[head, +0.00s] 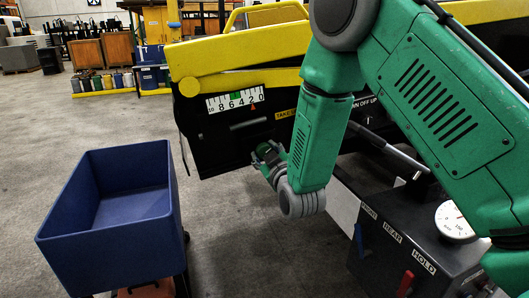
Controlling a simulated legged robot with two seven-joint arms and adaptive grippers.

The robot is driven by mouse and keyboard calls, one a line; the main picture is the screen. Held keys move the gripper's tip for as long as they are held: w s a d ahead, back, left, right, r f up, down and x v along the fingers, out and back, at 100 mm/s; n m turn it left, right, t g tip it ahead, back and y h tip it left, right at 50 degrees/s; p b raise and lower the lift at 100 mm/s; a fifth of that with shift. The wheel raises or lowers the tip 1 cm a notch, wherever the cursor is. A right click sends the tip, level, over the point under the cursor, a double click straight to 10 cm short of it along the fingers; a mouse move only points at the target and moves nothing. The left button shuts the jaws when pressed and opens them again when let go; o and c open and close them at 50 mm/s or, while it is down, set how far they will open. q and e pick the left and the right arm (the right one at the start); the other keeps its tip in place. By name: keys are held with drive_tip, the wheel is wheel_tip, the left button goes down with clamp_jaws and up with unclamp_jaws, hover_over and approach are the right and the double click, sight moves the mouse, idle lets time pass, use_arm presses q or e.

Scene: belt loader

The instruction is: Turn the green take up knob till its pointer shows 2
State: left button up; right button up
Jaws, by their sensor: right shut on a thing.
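The green take up knob (264,149) is on the black side panel of the yellow belt loader, mostly hidden by my right gripper. My right gripper (266,154) is shut on the knob, its arm coming in from the upper right. My left gripper is not in view.
A blue open bin (109,235) stands at the lower left, apart from the loader. A dark control box (410,250) with levers and a round gauge (454,221) is at the lower right, below my arm. Concrete floor is clear between bin and loader.

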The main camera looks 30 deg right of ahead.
drive_tip(key=shift+w+r, duration=0.15)
drive_tip(key=shift+r, duration=0.1)
drive_tip(key=o, duration=1.2)
drive_tip(key=shift+f, duration=0.15)
drive_tip(key=v, duration=1.2)
drive_tip(key=shift+f, duration=0.15)
